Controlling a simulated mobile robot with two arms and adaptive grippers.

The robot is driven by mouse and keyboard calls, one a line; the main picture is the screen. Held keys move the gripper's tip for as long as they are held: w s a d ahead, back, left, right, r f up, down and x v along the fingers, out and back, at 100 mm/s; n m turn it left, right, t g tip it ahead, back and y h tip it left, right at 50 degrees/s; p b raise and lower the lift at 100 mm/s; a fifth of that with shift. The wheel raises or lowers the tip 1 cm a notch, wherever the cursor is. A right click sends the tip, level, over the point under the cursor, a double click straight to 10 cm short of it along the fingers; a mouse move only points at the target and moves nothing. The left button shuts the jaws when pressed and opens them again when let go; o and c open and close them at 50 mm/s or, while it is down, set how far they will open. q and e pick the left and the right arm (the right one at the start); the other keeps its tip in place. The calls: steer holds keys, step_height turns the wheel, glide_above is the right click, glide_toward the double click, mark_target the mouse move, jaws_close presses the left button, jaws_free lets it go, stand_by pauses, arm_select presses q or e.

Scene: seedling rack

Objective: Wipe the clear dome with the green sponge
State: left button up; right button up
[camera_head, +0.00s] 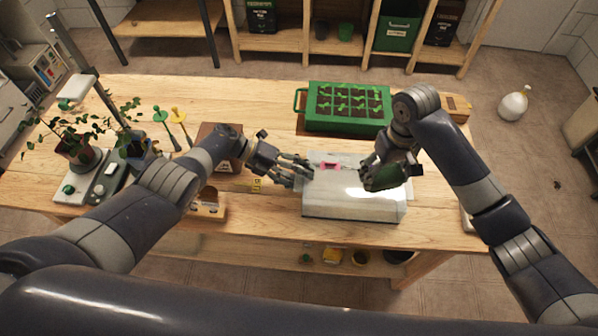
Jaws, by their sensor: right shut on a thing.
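The clear dome (352,211) sits on the wooden table near its front edge, with a bright glare on its top. The green sponge (382,178) is in my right gripper (392,170), which is shut on it. The sponge is over the right part of the dome's top; I cannot tell whether it touches. My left gripper (301,169) is at the dome's left back edge, fingers apart and with nothing seen between them. Contact between its fingertips and the dome is unclear.
A green seedling tray (346,126) stands behind the dome. Potted plants (76,151), a grey tray (79,192) and green and yellow tools (161,117) are at the left. A small pink item (330,166) shows at the dome. A wooden box (208,205) lies left of it.

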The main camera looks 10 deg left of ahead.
arm_select(q)
steer(key=shift+d+r, duration=0.1)
steer(key=shift+r, duration=0.2)
arm_select(e)
steer(key=shift+s+r, duration=0.1)
arm_select(q)
steer(key=shift+w, duration=0.1)
arm_select(e)
steer(key=shift+d, duration=0.1)
arm_select(q)
steer(key=shift+w+a+r, duration=0.15)
steer(key=shift+a+r, duration=0.15)
steer(key=shift+a, duration=0.35)
steer(key=v, duration=1)
steer(key=shift+a+r, duration=0.15)
steer(key=shift+a, duration=0.05)
